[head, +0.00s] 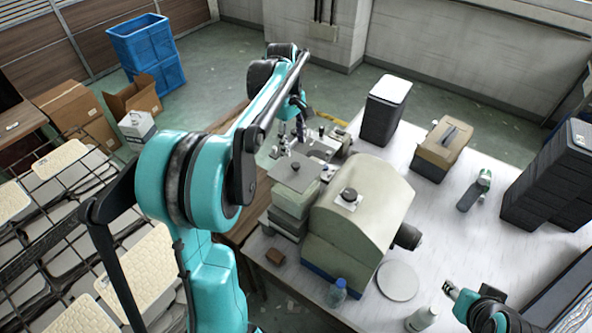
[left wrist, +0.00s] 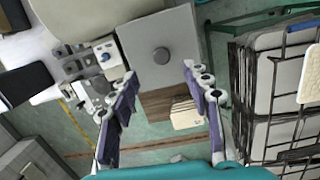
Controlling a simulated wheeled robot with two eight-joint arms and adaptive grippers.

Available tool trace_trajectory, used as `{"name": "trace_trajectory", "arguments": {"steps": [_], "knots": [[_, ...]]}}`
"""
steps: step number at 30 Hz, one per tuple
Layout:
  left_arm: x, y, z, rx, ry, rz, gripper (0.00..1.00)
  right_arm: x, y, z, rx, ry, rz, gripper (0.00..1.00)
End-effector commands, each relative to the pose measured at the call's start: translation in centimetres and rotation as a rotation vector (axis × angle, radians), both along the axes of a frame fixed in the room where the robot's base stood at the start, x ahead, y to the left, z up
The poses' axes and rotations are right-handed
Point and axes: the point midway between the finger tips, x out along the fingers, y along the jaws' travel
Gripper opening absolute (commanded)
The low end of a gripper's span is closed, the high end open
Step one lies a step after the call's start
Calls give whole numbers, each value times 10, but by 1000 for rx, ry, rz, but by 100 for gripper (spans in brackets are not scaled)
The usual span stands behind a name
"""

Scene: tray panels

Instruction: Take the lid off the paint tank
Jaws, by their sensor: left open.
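The paint tank appears to be the pale green box (head: 290,198) at the near-left end of the machine, with a flat grey lid (head: 299,179) on top. The lid has a small dark round knob (head: 295,165). In the left wrist view the grey lid (left wrist: 160,28) lies ahead, its knob (left wrist: 161,56) roughly centred between my fingers. My left gripper (head: 291,140) is open and empty, just behind the lid in the head view; contact cannot be judged. My right gripper (head: 451,289) is partly visible at the lower right; its jaws are unclear.
A beige rounded machine housing (head: 365,205) adjoins the tank, with its own dark knob on top. A water bottle (head: 336,294), a round grey disc (head: 398,281) and a brown box (head: 441,149) stand on the white table (head: 455,235). A wire rack (left wrist: 262,125) shows at the right in the wrist view.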

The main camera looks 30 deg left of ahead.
Motion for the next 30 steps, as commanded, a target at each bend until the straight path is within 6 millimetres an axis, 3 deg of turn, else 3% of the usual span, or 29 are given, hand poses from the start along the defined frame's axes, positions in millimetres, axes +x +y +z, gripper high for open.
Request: {"name": "trace_trajectory", "arguments": {"steps": [5, 21, 30], "knots": [[7, 10, -12, -16, 34, 67, 48, 0, 0, 1, 0, 0, 0, 40], [4, -4, -77, -15, 33, 66, 48, 0, 0, 18, 0, 0, 0, 40], [3, -5, -83, -15, 33, 66, 46, 0, 0, 18, 0, 0, 0, 40]]}}
